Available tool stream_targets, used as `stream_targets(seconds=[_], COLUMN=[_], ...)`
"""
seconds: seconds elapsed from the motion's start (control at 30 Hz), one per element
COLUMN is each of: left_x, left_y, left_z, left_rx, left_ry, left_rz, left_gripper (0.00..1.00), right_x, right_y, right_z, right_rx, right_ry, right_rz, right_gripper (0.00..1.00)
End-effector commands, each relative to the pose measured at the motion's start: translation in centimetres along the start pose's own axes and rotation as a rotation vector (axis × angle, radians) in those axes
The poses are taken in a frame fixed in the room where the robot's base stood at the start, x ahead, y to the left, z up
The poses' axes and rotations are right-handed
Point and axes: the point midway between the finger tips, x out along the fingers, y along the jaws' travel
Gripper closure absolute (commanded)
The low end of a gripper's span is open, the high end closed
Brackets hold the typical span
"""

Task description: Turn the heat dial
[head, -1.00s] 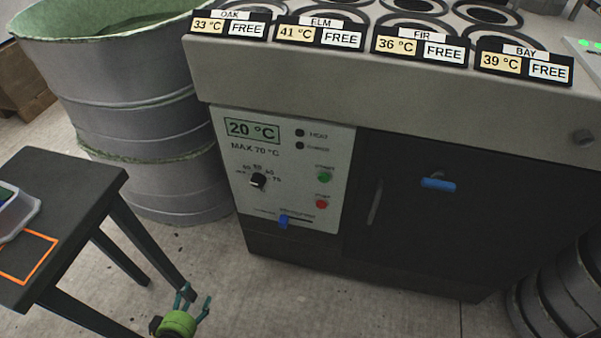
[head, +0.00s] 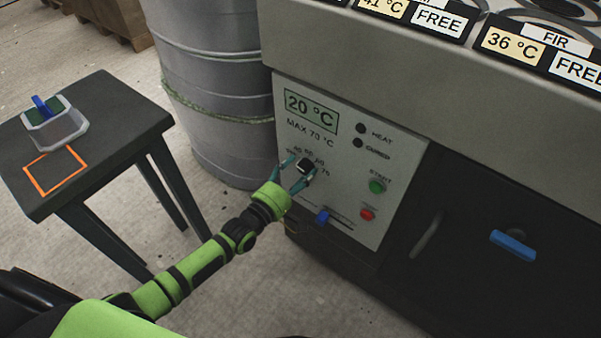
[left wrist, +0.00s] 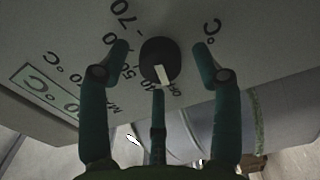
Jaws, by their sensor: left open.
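The heat dial (head: 304,167) is a black knob with a white pointer on the oven's pale control panel (head: 335,222), below a display reading 20 °C. It also shows in the left wrist view (left wrist: 159,60), with its pointer toward the low end of the scale. My left gripper (head: 299,169) is open in front of the panel. In the left wrist view its fingers (left wrist: 162,70) stand on either side of the dial, apart from it. A third finger shows below the dial. My right gripper is not in view.
A blue slider (head: 322,216), a green start button (head: 377,186) and a red button (head: 367,214) are on the same panel.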

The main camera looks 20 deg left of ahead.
Motion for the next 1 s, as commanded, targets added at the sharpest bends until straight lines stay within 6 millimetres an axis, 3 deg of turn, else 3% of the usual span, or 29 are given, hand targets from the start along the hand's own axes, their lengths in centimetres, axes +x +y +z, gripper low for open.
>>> stream_targets(seconds=[0.3, 0.43, 0.47, 1.0], left_x=[0.37, 0.36, 0.36, 0.38], left_y=[-0.05, -0.04, -0.04, 0.03], left_z=[0.02, 0.01, 0.01, 0.02], left_rx=[0.0, 0.0, 0.0, 0.106], left_ry=[0.0, 0.0, 0.0, 0.0], left_rz=[-0.002, -0.002, -0.002, -0.001], left_gripper=[0.35, 0.87, 0.92, 0.92], right_x=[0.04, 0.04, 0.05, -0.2], right_y=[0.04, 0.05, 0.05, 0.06], right_z=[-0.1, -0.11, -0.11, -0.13], right_rx=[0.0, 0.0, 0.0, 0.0], right_ry=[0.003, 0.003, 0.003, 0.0], right_rz=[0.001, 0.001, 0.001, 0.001], right_gripper=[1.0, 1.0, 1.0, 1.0])
